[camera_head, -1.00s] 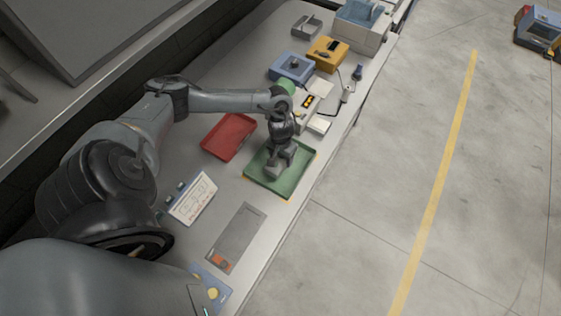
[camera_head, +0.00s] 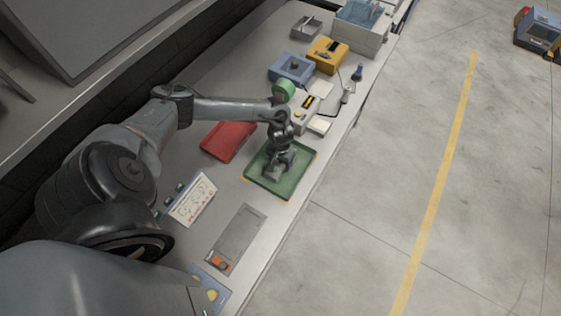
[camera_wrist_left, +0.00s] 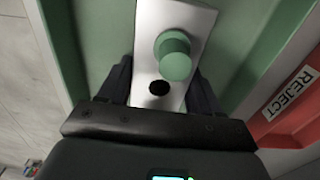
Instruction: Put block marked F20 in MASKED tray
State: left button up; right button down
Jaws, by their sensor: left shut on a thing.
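My left gripper (camera_head: 277,170) is over the green tray (camera_head: 306,167), inside its outline in the head view. In the left wrist view the gripper (camera_wrist_left: 160,88) is shut on a pale grey metal block (camera_wrist_left: 196,20) with a green round knob and a dark hole. No F20 mark can be read on the block. The green tray's wall and floor (camera_wrist_left: 90,40) show around the block in that view. No label shows on this tray. I cannot tell whether the block touches its floor. My right gripper is not in view.
A red tray (camera_head: 226,141) marked REJECT (camera_wrist_left: 300,110) lies beside the green tray. A white panel with small markings (camera_head: 192,200) and a grey plate (camera_head: 238,238) lie nearer. Blue (camera_head: 291,67) and yellow (camera_head: 327,54) boxes stand farther back. The bench edge is close on the right.

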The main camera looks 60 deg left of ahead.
pick_arm(q)
jog(key=o, duration=1.6)
notch_tip(320, 180, up, 11)
jog(key=p, duration=0.2)
jog(key=w+d+m+t+h, duration=0.3)
jog(key=d+m+t, duration=0.35)
jog(key=d, duration=1.85)
notch_tip(320, 180, up, 4)
jog(key=s+d+m+y, duration=0.1)
jog(key=s+d+m, duration=0.1)
jog(key=d, duration=0.1)
jog(key=s+a+r+g+y, duration=0.1)
jog(key=s+a+r+g, duration=0.2)
jog(key=s, duration=0.8)
jog(key=shift+s+a+y, duration=0.2)
jog(key=shift+a+y, duration=0.2)
jog(key=shift+a, duration=0.8)
jog(key=shift+r, duration=0.15)
